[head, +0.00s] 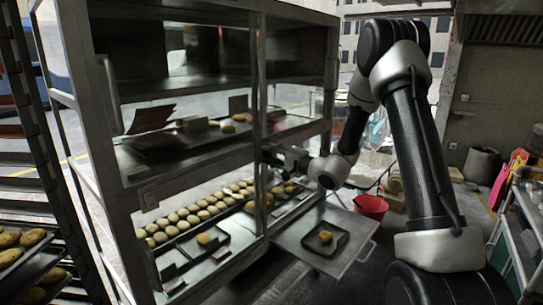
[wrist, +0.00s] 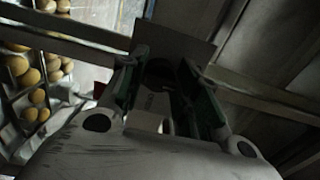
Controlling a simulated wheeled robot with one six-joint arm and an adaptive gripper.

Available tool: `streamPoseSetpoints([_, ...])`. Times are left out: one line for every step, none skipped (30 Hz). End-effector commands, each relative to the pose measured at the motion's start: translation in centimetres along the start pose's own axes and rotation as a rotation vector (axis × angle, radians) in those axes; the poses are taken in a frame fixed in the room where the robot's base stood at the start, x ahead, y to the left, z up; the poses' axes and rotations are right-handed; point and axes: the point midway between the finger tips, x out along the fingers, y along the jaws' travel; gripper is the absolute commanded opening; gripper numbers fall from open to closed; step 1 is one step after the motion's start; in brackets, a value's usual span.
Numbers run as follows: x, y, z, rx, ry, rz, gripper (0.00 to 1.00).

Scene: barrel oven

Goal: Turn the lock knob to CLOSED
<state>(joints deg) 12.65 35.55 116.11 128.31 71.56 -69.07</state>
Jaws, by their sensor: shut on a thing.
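My gripper (head: 279,156) is at the middle upright post of the metal oven cabinet (head: 262,90) in the head view. In the wrist view its two green-padded fingers (wrist: 160,68) are on either side of a small dark piece, the lock knob (wrist: 159,76), and are shut on it. A flat grey plate (wrist: 190,42) lies just behind the fingertips. The knob is hidden behind the post and gripper in the head view. Its turn angle and any OPEN or CLOSED mark are too dark to read.
Trays of round buns (head: 185,222) fill the lower shelf. A tray with one bun (head: 325,238) sits on a pulled-out shelf at the lower right. A bun rack (head: 25,150) stands at the far left. A red bucket (head: 371,206) is on the floor behind my arm.

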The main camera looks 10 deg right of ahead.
Motion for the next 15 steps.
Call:
streamPoseSetpoints([-0.06,0.18,0.11,0.001,-0.002,0.004,0.08])
streamPoseSetpoints([-0.06,0.18,0.11,0.001,-0.002,0.004,0.08])
streamPoseSetpoints([-0.06,0.18,0.11,0.002,-0.002,0.004,0.08])
streamPoseSetpoints([-0.06,0.18,0.12,0.002,-0.002,0.004,0.08])
streamPoseSetpoints([-0.06,0.19,0.12,0.002,-0.002,0.004,0.38])
streamPoseSetpoints([-0.06,0.19,0.12,0.002,-0.003,0.004,0.45])
streamPoseSetpoints([-0.06,0.18,0.12,0.002,-0.002,0.004,0.5])
streamPoseSetpoints([-0.05,0.16,0.11,0.002,-0.002,0.004,0.53])
streamPoseSetpoints([-0.04,0.14,0.1,0.002,-0.002,0.003,0.53])
streamPoseSetpoints([-0.04,0.13,0.09,0.002,-0.002,0.003,0.53])
streamPoseSetpoints([-0.04,0.12,0.08,0.002,-0.002,0.003,0.53])
streamPoseSetpoints([-0.03,0.1,0.07,0.002,-0.002,0.002,0.53])
streamPoseSetpoints([-0.03,0.09,0.07,0.002,-0.001,0.002,0.53])
streamPoseSetpoints([-0.03,0.09,0.07,0.002,-0.001,0.002,0.53])
streamPoseSetpoints([-0.03,0.08,0.06,0.001,-0.001,0.002,0.53])
